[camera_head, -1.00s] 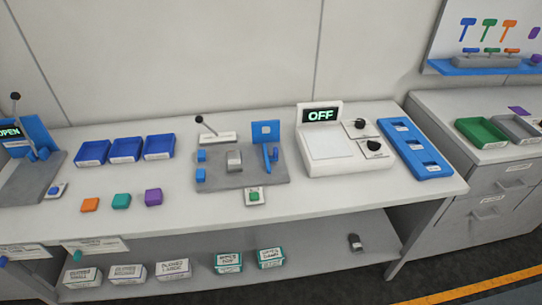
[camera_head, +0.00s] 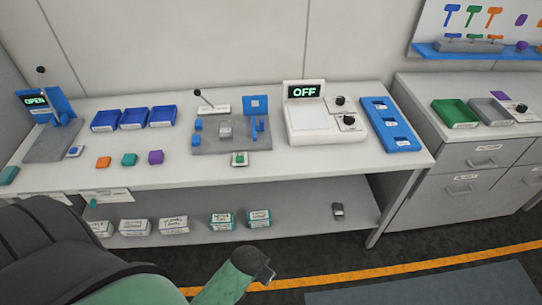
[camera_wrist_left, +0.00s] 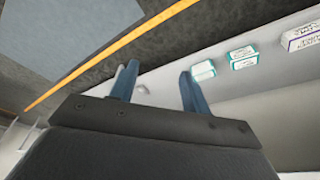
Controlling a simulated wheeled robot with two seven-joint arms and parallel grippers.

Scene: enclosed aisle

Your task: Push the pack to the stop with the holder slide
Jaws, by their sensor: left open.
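A grey fixture plate (camera_head: 205,145) lies on the bench. A small grey block (camera_head: 225,131), possibly the pack, sits in its middle, apart from the blue blocks (camera_head: 197,126) at the left and the blue upright part (camera_head: 256,106) at the right. A black-knobbed lever (camera_head: 207,97) on a labelled white base stands behind the plate; I cannot tell which part is the holder slide. In the left wrist view my left gripper (camera_wrist_left: 158,70) is open and empty, in front of the lower shelf and well away from the fixture. My right gripper is not seen.
A second fixture with an OPEN display (camera_head: 35,101) stands at the far left. Blue trays (camera_head: 133,119) and coloured blocks (camera_head: 129,159) lie between. A device with an OFF display (camera_head: 305,91) stands right of the plate. Boxes (camera_head: 174,224) stand on the lower shelf. The floor is clear.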

